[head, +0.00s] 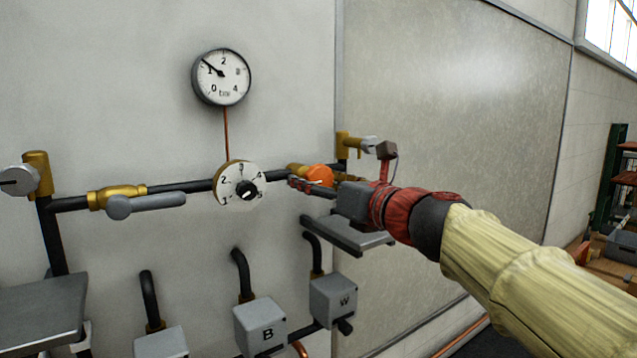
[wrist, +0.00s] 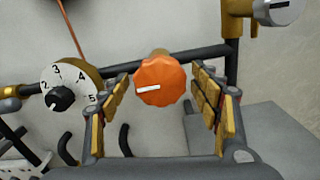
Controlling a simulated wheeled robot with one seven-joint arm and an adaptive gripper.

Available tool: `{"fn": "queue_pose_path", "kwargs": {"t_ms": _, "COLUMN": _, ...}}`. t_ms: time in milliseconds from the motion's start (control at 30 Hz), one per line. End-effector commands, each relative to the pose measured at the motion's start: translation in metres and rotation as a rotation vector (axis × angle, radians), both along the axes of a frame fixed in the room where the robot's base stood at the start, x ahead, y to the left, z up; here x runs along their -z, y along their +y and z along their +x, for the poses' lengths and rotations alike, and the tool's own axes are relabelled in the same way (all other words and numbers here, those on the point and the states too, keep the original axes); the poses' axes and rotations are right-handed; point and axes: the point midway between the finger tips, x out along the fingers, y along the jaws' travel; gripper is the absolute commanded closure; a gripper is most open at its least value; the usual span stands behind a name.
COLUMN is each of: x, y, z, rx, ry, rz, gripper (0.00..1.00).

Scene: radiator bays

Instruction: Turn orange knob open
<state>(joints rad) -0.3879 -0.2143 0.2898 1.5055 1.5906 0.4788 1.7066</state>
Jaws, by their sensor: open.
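The orange knob (head: 319,175) sits on a brass valve on the dark horizontal pipe, partly hidden by my gripper in the head view. In the wrist view the orange knob (wrist: 160,80) has a scalloped edge and a white mark lying nearly horizontal, left of its centre. My gripper (head: 318,186) is at the knob. In the wrist view my gripper's (wrist: 163,100) two padded fingers are open, one on each side of the knob, with gaps visible between pads and knob. I cannot tell how far the fingertips reach along its depth.
A white numbered dial (head: 238,185) is left of the knob, below a round pressure gauge (head: 221,77). A brass valve with a grey lever (head: 145,203) is further left. A grey-handled brass valve (head: 355,143) is close at upper right. Grey boxes (head: 333,298) and a shelf (head: 345,235) are below.

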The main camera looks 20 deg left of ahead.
Motion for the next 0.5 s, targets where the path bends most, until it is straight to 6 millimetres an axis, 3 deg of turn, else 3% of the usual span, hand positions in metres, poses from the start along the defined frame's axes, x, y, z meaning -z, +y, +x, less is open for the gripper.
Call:
{"fn": "queue_pose_path", "kwargs": {"t_ms": 167, "x": 0.0000, "y": -0.0002, "z": 0.0001, "rx": 0.000, "ry": 0.000, "rz": 0.000, "gripper": 0.37}}
{"fn": "queue_pose_path", "kwargs": {"t_ms": 500, "x": 0.0000, "y": -0.0004, "z": 0.0000, "rx": 0.000, "ry": -0.001, "rz": -0.001, "gripper": 0.56}}
